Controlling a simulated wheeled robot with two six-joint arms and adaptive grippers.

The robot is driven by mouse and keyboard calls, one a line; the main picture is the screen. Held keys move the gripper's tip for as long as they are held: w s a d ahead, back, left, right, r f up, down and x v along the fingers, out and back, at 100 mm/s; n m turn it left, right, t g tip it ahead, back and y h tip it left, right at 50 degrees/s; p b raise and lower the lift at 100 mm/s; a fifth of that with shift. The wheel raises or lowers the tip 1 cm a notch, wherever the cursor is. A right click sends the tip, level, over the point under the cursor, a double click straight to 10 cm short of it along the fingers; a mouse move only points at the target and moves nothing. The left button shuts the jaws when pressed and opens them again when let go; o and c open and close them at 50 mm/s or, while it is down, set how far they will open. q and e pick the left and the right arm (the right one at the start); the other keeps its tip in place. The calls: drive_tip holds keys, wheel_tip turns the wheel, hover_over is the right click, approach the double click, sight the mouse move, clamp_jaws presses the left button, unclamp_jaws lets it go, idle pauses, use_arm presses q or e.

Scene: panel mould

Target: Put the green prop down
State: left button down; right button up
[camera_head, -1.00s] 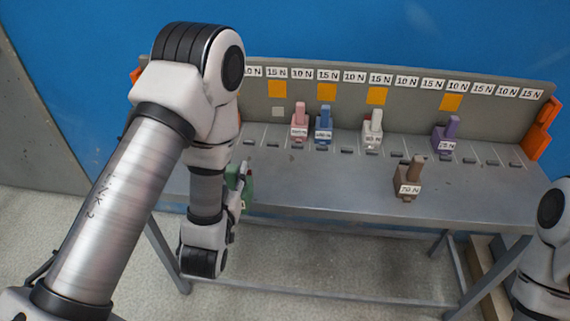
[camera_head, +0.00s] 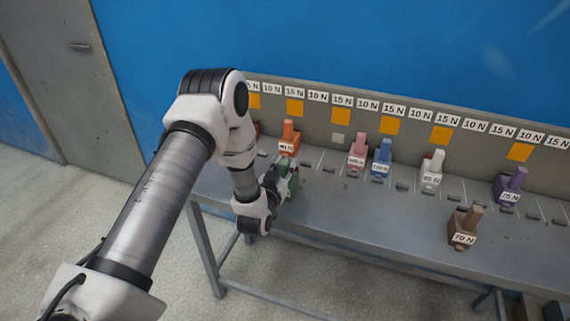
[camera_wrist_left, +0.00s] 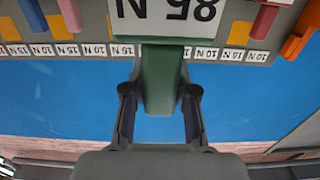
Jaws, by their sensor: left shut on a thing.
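The green prop (camera_head: 291,178) is in my left gripper (camera_head: 278,180), at the left part of the grey bench in the head view. In the left wrist view the green prop (camera_wrist_left: 160,72) stands between the two fingers (camera_wrist_left: 160,102), with an upside-down "85 N" label. My left gripper is shut on it. The arm and gripper partly hide the prop in the head view, and I cannot tell whether its base touches the bench. My right gripper is not in view.
Orange (camera_head: 289,138), pink (camera_head: 357,150), blue (camera_head: 381,156), white (camera_head: 431,170) and purple (camera_head: 510,186) props stand along the bench's back row. A brown "70 N" prop (camera_head: 464,226) stands nearer the front. The back panel (camera_head: 318,117) carries force labels and orange squares.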

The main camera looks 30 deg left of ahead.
use_arm(q)
drive_tip(key=c, duration=1.3)
unclamp_jaws()
drive_tip(key=shift+f, duration=0.1)
drive_tip(key=o, duration=0.4)
